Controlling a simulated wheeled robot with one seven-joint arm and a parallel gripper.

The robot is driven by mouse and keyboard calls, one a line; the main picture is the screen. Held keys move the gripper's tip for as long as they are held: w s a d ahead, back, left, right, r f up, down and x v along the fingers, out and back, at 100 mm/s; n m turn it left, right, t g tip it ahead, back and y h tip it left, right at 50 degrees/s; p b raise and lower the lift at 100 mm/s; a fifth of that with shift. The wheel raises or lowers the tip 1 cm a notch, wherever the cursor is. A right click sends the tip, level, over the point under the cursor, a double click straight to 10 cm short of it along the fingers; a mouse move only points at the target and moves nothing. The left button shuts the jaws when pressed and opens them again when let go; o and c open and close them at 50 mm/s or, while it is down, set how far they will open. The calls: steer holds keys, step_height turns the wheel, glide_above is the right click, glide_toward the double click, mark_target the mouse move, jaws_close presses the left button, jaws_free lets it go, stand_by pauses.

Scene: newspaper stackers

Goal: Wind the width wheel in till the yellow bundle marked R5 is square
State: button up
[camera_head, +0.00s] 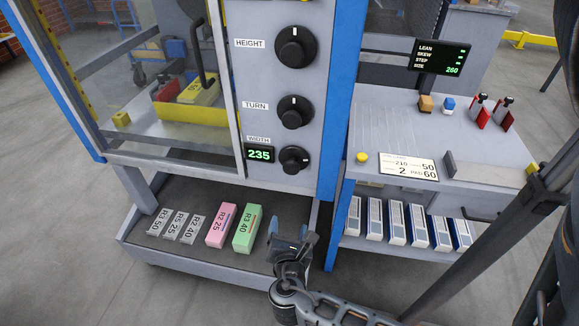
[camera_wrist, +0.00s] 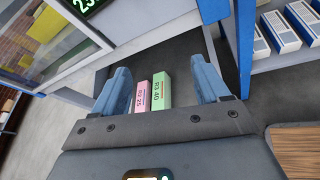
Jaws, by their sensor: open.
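The width wheel (camera_head: 294,160) is a black knob with a white mark, low on the machine's grey panel. The green display (camera_head: 259,155) beside it reads 235. Behind the machine's clear panel, a yellow block (camera_head: 200,92) with dark markings too small to read sits at a yellow tray-like part (camera_head: 190,110); I cannot tell whether it is square. My gripper (camera_head: 294,240) is open and empty, below the wheel and apart from it, near the right end of the lower tray. Its two blue-grey fingers (camera_wrist: 165,85) show in the wrist view.
The lower tray (camera_head: 200,262) holds grey labelled blocks (camera_head: 174,225), a pink block (camera_head: 221,225) and a green block (camera_head: 247,229). HEIGHT (camera_head: 296,47) and TURN (camera_head: 294,112) knobs are above the wheel. A right-hand screen (camera_head: 440,57) shows SIZE 260. A blue post (camera_head: 340,110) borders the panel.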

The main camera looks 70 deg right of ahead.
mark_target(291, 169)
steer(key=shift+w+d+r+n+g+h+p, duration=0.3)
steer(key=shift+w+d+r+g+h, duration=0.55)
steer(key=shift+d, duration=1.35)
steer(key=shift+w+d+r+n+g+h+p, duration=0.15)
steer(key=shift+w+d+r+n+h+p, duration=0.3)
steer(key=shift+d+r, duration=1.35)
steer(key=shift+w+d+r+n+g+h+p, duration=0.15)
steer(key=shift+w+d+r+g+h, duration=0.55)
steer(key=shift+d, duration=1.95)
steer(key=shift+s, duration=0.15)
steer(key=shift+f, duration=0.1)
steer(key=c, duration=1)
